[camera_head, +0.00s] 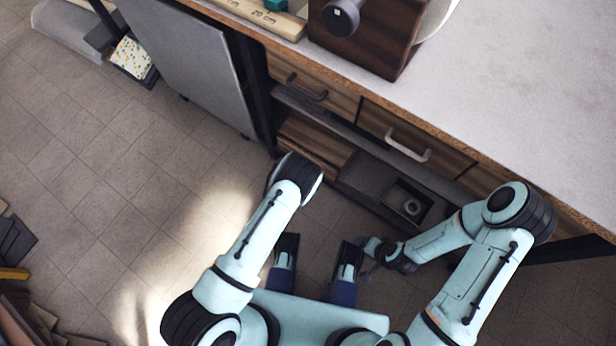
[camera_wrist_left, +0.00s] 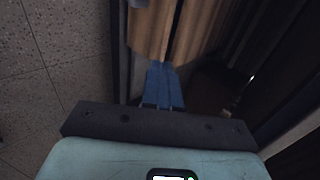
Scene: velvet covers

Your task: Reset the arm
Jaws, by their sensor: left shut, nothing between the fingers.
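My left arm comes in from the left in the head view and bends at a dark elbow, which hides its forearm and gripper. In the left wrist view, my left gripper (camera_wrist_left: 163,86) shows two blue fingers pressed together, shut and empty. They point toward brown wooden boards (camera_wrist_left: 165,32); I cannot tell whether they touch them. My right arm folds back inward in the head view. Its gripper (camera_head: 372,258) is small and dark, low in front of the cabinet, and its finger opening is unclear.
A cabinet with a pale countertop (camera_head: 500,110) runs along the upper right. It has wooden drawers with handles (camera_head: 408,146) and an open lower shelf with wooden boards (camera_head: 312,148) and a dark box (camera_head: 408,204). A grey door panel (camera_head: 195,65) stands open.

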